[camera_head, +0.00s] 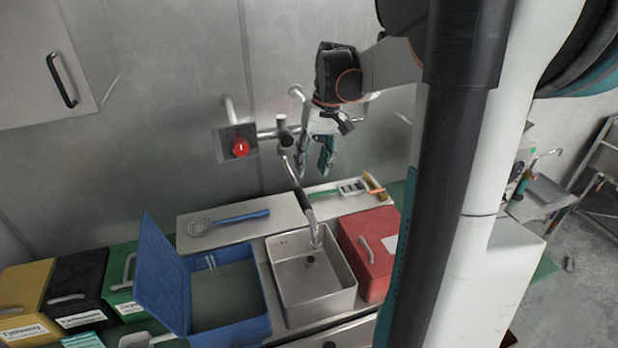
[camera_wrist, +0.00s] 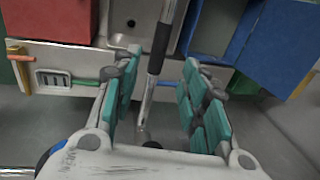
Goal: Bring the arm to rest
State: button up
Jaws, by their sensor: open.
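My gripper (camera_head: 314,158) hangs from my arm at the upper middle of the head view, above the counter and near the wall tap. In the wrist view my gripper (camera_wrist: 160,98) shows its two teal-padded fingers spread apart, with nothing held between them. The tap's spout (camera_wrist: 156,62) shows between and beyond the fingers; I cannot tell how close it is. In the head view the spout (camera_head: 298,182) runs down over the metal sink (camera_head: 312,285).
A blue box (camera_head: 166,262) with its lid up stands left of the sink, and a red box (camera_head: 370,252) stands right. A red button (camera_head: 240,147) is on the wall. A blue-handled strainer (camera_head: 228,221) and a green-handled brush (camera_head: 323,194) lie on the back ledge. Yellow (camera_head: 25,285), black and green bins stand far left.

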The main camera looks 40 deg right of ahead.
jog(key=shift+d+r, duration=0.15)
jog(key=shift+r, duration=0.6)
